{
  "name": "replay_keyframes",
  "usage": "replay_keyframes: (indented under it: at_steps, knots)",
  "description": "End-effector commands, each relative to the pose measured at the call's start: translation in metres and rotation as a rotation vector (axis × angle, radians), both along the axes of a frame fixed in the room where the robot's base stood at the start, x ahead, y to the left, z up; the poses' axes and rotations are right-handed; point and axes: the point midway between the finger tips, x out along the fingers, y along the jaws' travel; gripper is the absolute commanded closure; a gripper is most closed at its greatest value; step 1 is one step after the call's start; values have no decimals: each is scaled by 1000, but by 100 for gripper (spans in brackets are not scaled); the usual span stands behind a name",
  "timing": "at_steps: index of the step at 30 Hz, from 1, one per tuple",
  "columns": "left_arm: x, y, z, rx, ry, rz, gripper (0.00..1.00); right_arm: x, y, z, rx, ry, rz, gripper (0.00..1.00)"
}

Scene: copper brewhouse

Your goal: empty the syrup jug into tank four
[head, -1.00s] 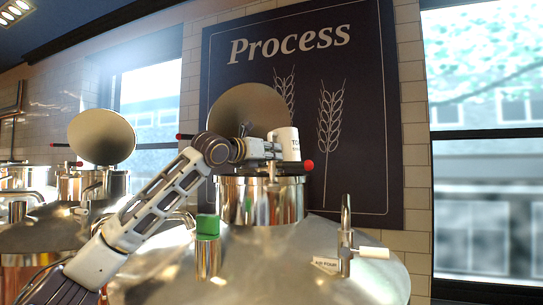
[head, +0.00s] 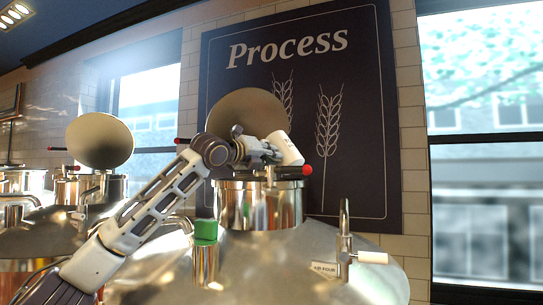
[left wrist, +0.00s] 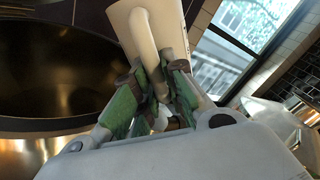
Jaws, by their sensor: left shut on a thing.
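The white syrup jug (head: 285,148) is tilted above the open neck (head: 258,206) of a steel tank whose tag (head: 325,268) seems to read "four". My left gripper (head: 264,152) is shut on the jug's handle; in the left wrist view the fingers (left wrist: 157,88) close around the handle of the jug (left wrist: 172,22). The wide dark tank mouth (left wrist: 60,126) lies to the left there. The jug's contents are hidden and I see no stream. The tank's round lid (head: 250,108) stands open behind the neck. My right gripper is out of view.
A green-topped steel fitting (head: 206,240) and a valve with a white handle (head: 372,257) rise from the tank's dome. A red-knobbed clamp (head: 307,170) sits at the neck's right. Another tank with an open lid (head: 100,140) stands left.

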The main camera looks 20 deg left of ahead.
Motion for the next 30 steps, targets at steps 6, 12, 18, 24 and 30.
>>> replay_keyframes:
  at_steps: [6, 12, 18, 24, 30]
  knots:
    - [0, 4, -4, -116, 33, 0, 100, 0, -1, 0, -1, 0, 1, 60]
    - [1, 8, -9, -225, 66, 0, 100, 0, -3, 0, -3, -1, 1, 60]
    - [3, 11, -13, -349, 104, -1, 100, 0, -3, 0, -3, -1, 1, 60]
    - [3, 12, -12, -379, 113, -1, 100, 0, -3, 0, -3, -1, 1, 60]
    - [3, 16, -14, -501, 143, 0, 100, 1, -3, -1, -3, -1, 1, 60]
